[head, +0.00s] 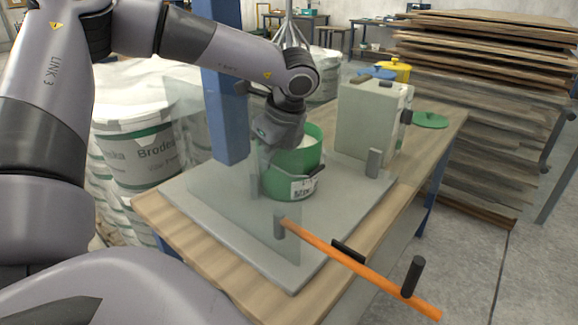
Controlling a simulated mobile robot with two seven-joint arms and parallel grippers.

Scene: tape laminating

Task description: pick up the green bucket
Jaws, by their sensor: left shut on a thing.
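The green bucket (283,184) stands upright on a grey slab on the wooden table, with pale contents inside and a label low on its front. My left gripper (268,165) comes down over the bucket's left side and is shut on its wall. The fingertips are partly hidden by a clear panel and the bucket. My right gripper does not show.
The grey slab (225,222) has a clear panel and small grey posts. An orange bar (350,262) with a black handle juts over the front edge. A blue post (225,115) stands left of the bucket. A grey-white box (368,118) and green lid (430,120) are behind.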

